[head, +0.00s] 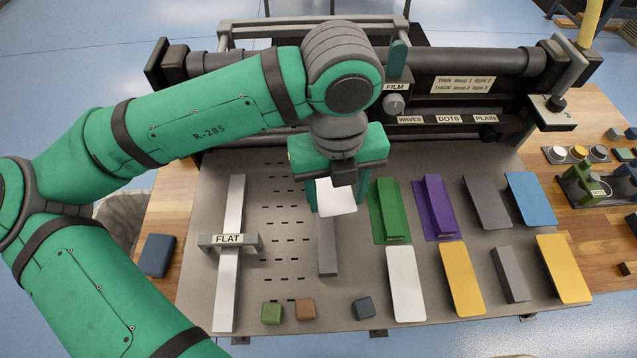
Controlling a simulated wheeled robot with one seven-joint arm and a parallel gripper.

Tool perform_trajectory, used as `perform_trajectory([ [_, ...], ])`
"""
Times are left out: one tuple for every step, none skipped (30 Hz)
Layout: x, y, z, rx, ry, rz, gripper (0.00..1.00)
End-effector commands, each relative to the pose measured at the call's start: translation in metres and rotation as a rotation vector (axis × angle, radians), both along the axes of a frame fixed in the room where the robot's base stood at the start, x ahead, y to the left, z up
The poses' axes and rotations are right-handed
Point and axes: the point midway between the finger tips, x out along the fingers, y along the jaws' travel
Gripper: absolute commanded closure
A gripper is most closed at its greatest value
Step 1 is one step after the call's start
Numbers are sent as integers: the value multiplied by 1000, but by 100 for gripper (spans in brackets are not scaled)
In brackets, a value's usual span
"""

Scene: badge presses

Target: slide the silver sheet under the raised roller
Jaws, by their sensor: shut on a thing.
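The pale silver sheet (337,197) is in my gripper (338,180), which is shut on its far end. The sheet's near end shows below the jaws; its far part is hidden by the gripper. The sheet is above the grey bed, in front of the press, with a narrow grey block (327,250) just nearer. The long dark roller (455,62) spans the press at the back, and my arm hides its middle. The gap under the roller is hidden, so I cannot tell its height.
A FLAT guide (228,241) on a pale rail stands left on the bed (285,185). Green (388,210) and purple (434,207) pieces with raised bars stand right, beside flat coloured sheets. A FILM knob (393,104) is on the press front. Small blocks lie along the near edge.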

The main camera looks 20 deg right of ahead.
Motion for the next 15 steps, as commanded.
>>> perform_trajectory([
  [14,-2,-13,0,6,-23,75],
  [22,-2,-19,3,4,-41,75],
  [31,-2,-28,8,4,-62,75],
  [37,-2,-34,12,2,-76,75],
  [42,-2,-40,16,2,-89,75],
  [48,-1,-46,21,0,-103,75],
  [51,-1,-50,24,0,-111,75],
  [53,0,-53,27,0,-119,75],
  [56,0,-56,30,0,-126,75],
  [58,0,-58,32,-1,-130,75],
  [59,1,-59,33,-2,-133,75],
  [59,1,-60,34,-2,-134,75],
  [60,1,-61,34,-3,-134,75],
  [60,1,-62,34,-3,-134,75],
  [59,1,-63,34,-3,-134,75],
])
